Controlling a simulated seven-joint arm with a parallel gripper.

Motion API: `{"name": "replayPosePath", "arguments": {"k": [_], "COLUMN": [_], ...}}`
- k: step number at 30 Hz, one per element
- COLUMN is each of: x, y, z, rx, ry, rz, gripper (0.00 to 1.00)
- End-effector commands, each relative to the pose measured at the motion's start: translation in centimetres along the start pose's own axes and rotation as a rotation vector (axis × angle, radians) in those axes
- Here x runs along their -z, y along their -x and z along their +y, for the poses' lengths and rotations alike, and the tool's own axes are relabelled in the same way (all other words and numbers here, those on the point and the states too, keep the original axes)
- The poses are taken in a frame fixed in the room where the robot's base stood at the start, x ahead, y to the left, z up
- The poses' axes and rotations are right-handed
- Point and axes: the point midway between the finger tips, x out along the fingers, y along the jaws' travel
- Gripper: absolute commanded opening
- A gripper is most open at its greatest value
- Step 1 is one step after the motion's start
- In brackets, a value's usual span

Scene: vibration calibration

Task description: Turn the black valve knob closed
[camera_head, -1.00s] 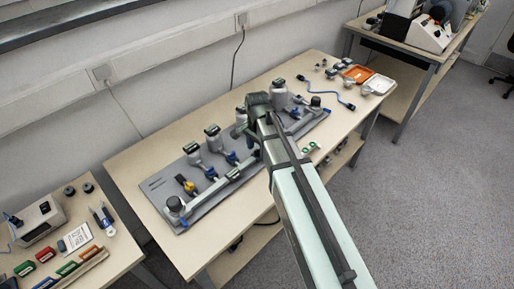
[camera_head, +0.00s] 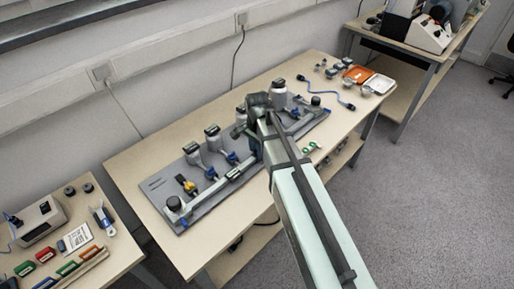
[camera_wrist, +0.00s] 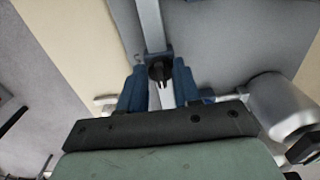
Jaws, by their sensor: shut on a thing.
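The black valve knob (camera_wrist: 160,70) shows in the wrist view on a blue valve body, on a grey pipe. My gripper (camera_wrist: 160,85) has its two blue fingers on either side of the knob, shut on it. In the head view my gripper and wrist (camera_head: 256,135) are over the middle of the grey panel (camera_head: 207,206), and my arm hides the knob there.
The panel on the table (camera_head: 130,165) carries several grey cylinders, a yellow-handled valve (camera_head: 187,185) and blue-handled valves (camera_head: 211,173). In the wrist view a silver cylinder (camera_wrist: 280,105) stands close at right. Orange and white trays (camera_head: 378,85) lie at the table's far right.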

Motion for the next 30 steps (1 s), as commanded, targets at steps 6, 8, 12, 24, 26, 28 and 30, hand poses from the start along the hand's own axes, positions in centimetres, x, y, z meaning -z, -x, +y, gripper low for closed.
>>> {"name": "replayPosePath", "arguments": {"k": [6,8,12,24,26,28,30], "x": [0.00,0.00,0.00,0.05,0.06,0.07,0.09], "y": [0.01,0.01,0.01,0.01,0.01,0.01,0.01], "z": [0.02,0.03,0.06,0.19,0.20,0.22,0.24], "rx": [0.000,0.000,0.000,0.000,0.000,0.000,0.000], "ry": [0.049,0.078,0.172,0.544,0.600,0.667,0.733], "rz": [0.000,0.000,0.000,0.000,0.000,0.000,0.000], "gripper": [0.02,0.02,0.02,0.02,0.02,0.02,0.02]}}
